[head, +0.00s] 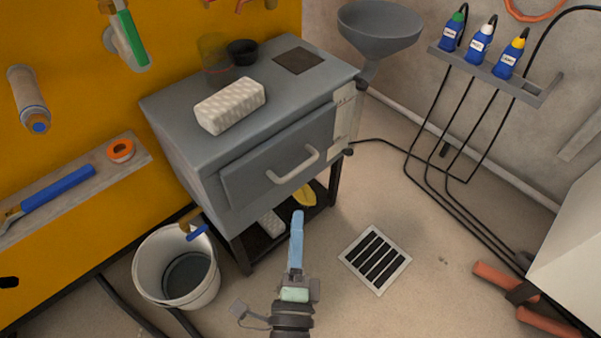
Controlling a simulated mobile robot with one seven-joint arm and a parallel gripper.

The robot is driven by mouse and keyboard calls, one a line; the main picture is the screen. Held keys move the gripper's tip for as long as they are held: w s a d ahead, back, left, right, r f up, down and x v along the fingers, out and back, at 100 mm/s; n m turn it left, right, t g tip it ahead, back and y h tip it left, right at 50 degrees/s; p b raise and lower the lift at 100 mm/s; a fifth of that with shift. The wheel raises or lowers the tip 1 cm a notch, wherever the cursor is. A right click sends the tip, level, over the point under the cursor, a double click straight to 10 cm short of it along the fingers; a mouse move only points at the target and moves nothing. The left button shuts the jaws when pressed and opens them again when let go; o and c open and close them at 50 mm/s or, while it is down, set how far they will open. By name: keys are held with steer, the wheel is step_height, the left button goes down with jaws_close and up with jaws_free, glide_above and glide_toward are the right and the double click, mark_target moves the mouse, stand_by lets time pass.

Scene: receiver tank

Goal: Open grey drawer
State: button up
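The grey drawer (250,172) is in the front of a grey metal cabinet (183,160). Its front panel appears closed against the cabinet. A light grey bar handle (294,173) is on the panel, right of its middle. My gripper (298,218) is in front of and below the drawer in the picture, pointing up toward the cabinet. It appears apart from the handle. Only one long blue finger shows clearly, so its opening is hidden. I see nothing held in it.
A textured white block (230,105), a dark bowl (242,52) and a clear cup (214,62) stand on the cabinet. A white bucket (151,268) stands at lower left. A floor drain (367,240) lies to the right. Hoses (419,185) run along the right floor.

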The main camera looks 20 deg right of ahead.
mark_target(300, 166)
steer(key=b+x, duration=0.2)
steer(key=x, duration=1)
steer(key=shift+w+r, duration=0.15)
steer(key=shift+w, duration=0.15)
jaws_close()
stand_by(0.9)
